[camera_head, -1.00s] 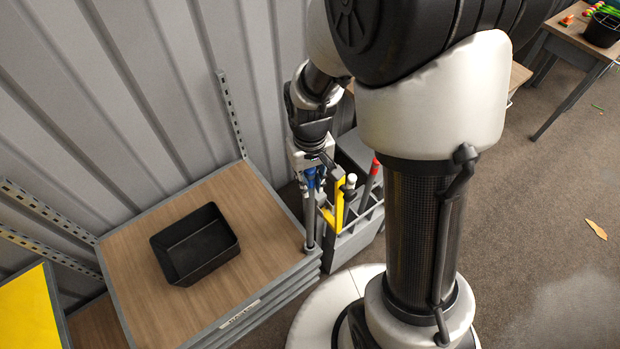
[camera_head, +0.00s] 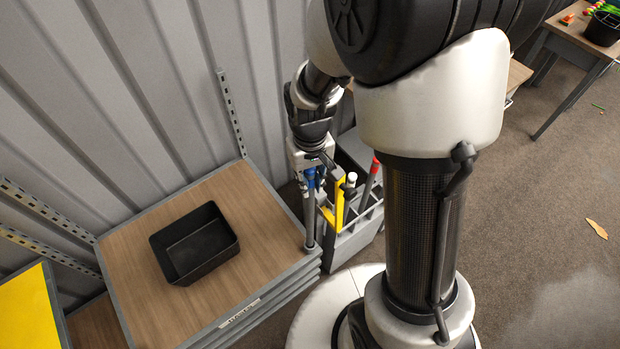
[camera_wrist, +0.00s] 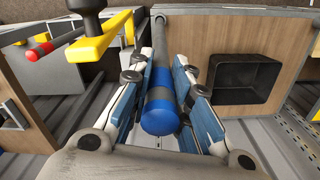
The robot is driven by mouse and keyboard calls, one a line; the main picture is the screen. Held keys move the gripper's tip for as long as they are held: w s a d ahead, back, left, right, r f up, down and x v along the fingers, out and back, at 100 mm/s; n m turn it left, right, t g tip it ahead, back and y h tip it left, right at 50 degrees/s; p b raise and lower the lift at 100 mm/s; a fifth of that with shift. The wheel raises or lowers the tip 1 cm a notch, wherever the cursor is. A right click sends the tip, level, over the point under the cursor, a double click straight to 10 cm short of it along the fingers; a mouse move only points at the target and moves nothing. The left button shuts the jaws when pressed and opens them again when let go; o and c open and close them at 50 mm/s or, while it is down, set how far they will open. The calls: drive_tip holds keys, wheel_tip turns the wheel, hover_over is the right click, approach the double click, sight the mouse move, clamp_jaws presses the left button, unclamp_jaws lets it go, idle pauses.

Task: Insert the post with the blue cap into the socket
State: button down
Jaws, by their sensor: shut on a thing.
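The post with the blue cap (camera_wrist: 160,108) is grey and runs away from my gripper in the wrist view, its far end at the grey-edged corner of the wooden table. My gripper (camera_wrist: 164,88) is shut on the post just at its blue-capped end, one finger on each side. In the head view my gripper (camera_head: 312,180) is above the table's right corner, and the post (camera_head: 310,225) hangs near upright below it. Its lower end is at that corner. The socket is not clearly visible, and I cannot tell whether the post's end is inside it.
A grey divided bin (camera_head: 352,242) stands right of the post, holding posts with red (camera_head: 375,166) and white caps. A yellow bracket (camera_head: 339,203) is close beside my gripper. A black tray (camera_head: 196,244) lies on the wooden table (camera_head: 130,275). A corrugated wall is behind.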

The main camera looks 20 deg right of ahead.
drive_tip(key=shift+f+b, duration=1.8)
drive_tip(key=shift+f, duration=0.65)
drive_tip(key=c, duration=1.4)
unclamp_jaws()
drive_tip(key=shift+r+p, duration=2.05)
drive_tip(key=shift+r, duration=0.45)
